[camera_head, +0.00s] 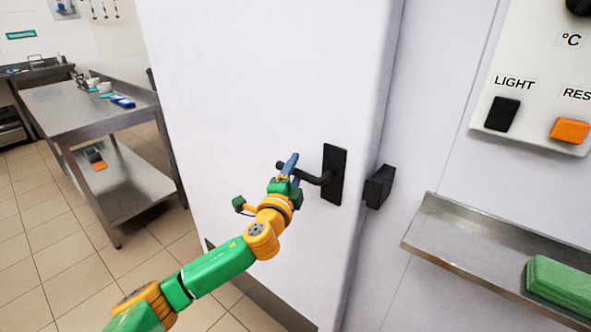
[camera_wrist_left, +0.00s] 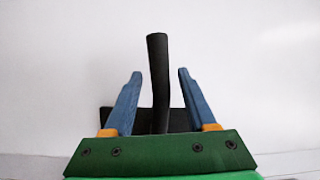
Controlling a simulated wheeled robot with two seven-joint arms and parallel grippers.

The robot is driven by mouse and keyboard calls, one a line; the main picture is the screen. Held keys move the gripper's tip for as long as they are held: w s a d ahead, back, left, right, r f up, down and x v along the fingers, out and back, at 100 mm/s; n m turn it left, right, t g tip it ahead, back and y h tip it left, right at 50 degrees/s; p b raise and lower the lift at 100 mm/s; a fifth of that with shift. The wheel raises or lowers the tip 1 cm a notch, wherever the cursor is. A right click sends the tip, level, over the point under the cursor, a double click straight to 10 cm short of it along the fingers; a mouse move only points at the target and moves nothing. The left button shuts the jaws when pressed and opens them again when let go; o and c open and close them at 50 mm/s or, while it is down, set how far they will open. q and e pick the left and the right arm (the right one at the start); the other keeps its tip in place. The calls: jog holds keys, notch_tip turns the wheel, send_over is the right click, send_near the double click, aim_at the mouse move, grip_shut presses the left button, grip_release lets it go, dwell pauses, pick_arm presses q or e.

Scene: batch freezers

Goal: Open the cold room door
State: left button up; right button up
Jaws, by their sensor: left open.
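The white cold room door (camera_head: 250,70) fills the middle of the head view. It carries a black lever handle (camera_head: 318,178) on a black plate near its right edge. My left gripper (camera_head: 289,166) is at the free end of the lever, with its blue fingers open. In the left wrist view, the handle (camera_wrist_left: 159,85) stands between the two spread fingers of the gripper (camera_wrist_left: 160,76), with a gap on both sides. A black catch block (camera_head: 379,187) is on the frame just right of the door. I cannot tell whether the door stands slightly ajar. My right gripper is not in view.
A steel shelf (camera_head: 465,245) with green folded cloth (camera_head: 560,284) juts out right of the door. A control panel (camera_head: 535,85) with switches is above it. A steel table (camera_head: 75,110) stands at the left. The tiled floor (camera_head: 40,240) between table and door is clear.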

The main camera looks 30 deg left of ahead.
pick_arm(q)
jog(key=shift+s, duration=0.15)
jog(key=shift+c, duration=0.3)
jog(key=shift+a, duration=0.1)
grip_shut()
dwell(0.9)
